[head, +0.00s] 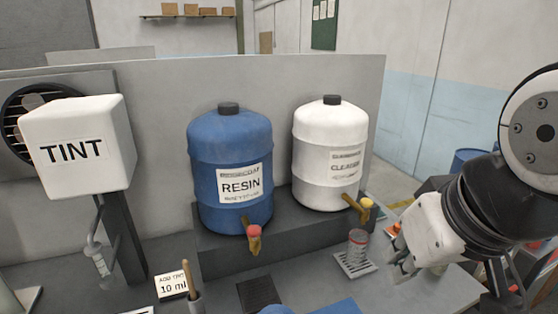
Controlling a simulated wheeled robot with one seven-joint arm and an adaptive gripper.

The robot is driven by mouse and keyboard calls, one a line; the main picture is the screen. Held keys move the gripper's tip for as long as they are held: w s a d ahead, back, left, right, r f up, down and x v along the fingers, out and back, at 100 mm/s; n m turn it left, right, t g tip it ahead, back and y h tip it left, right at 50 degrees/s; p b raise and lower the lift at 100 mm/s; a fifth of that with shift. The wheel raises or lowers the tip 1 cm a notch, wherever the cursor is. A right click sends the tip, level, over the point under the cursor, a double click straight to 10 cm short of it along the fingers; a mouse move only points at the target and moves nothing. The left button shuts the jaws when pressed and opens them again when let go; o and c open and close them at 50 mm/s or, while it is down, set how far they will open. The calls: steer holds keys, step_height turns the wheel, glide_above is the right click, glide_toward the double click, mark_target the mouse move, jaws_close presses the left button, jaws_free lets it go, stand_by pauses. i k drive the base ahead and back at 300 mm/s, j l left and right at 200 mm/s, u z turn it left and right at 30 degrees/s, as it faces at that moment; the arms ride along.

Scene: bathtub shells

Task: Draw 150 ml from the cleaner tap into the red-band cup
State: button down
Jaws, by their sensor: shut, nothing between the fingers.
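The cleaner tank (330,155) is a white drum with a black cap, standing on the dark ledge at the right. Its tap (357,204) is brass-coloured with a yellow knob. A clear cup (357,243) with a red band near its top stands upright on a small drip grate (354,266), below the tap. I cannot tell whether it holds liquid. My gripper (402,262) is shut and empty, just right of the cup and apart from it in the picture. Its fingers point down and left.
A blue resin tank (230,165) with a red-knobbed tap (254,239) stands left of the cleaner tank, above another grate (258,294). A white TINT dispenser (77,148) is at the left. A card reading 10 ml (172,285) and a holder with a stick (190,302) stand in front.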

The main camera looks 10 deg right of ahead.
mark_target(365, 202)
steer(key=i+l+z, duration=0.3)
steer(key=i+l, duration=0.4)
